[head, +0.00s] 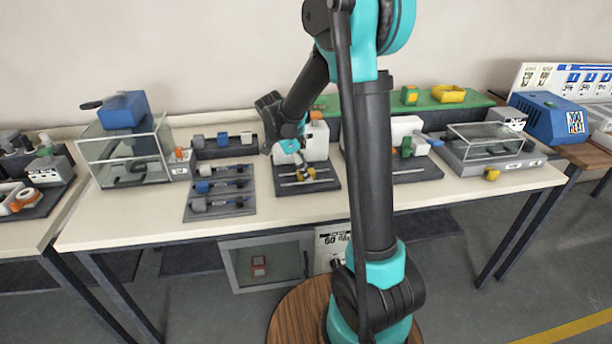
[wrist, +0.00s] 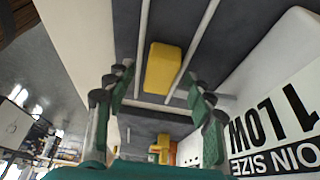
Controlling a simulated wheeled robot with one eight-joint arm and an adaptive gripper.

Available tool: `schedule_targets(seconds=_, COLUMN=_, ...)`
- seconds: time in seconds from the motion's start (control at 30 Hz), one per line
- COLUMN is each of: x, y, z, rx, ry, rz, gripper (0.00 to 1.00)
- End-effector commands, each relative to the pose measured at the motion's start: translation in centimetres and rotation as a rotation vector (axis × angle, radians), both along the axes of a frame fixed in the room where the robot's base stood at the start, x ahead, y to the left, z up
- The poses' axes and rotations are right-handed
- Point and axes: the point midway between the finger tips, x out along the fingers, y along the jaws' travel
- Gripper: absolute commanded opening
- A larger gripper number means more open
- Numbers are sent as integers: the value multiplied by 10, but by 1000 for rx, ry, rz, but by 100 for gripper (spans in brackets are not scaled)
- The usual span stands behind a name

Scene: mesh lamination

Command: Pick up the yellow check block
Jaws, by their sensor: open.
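A yellow block (wrist: 163,67), which looks like the check block, lies on a dark plate between two pale rails in the wrist view. My gripper (wrist: 156,78) is open, with one finger on each side of the block's near end and gaps visible to both. I cannot tell how far the fingertips are above the plate. In the head view, my gripper (head: 303,163) points down over the dark plate (head: 327,184) in the middle of the table. Yellow shows just below the fingers there, partly hidden by them.
A white housing with large lettering (wrist: 272,125) stands close on the right in the wrist view. In the head view, a dark rack with several rollers (head: 220,190) lies left of the plate. A glass box (head: 125,158) stands farther left. Other yellow pieces (head: 450,93) are at the back.

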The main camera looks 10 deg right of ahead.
Motion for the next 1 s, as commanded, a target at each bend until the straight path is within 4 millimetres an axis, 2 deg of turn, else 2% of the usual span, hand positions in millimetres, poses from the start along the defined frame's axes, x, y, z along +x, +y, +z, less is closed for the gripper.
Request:
schedule_targets(seconds=0.07, x=0, y=0, z=0, rx=0, ry=0, rz=0, gripper=53)
schedule_targets(seconds=0.5, x=0, y=0, z=0, rx=0, ry=0, rz=0, gripper=0)
schedule_targets(seconds=0.8, x=0, y=0, z=2, rx=0, ry=0, rz=0, gripper=0)
schedule_targets(seconds=1.0, x=0, y=0, z=16, rx=0, ry=0, rz=0, gripper=0)
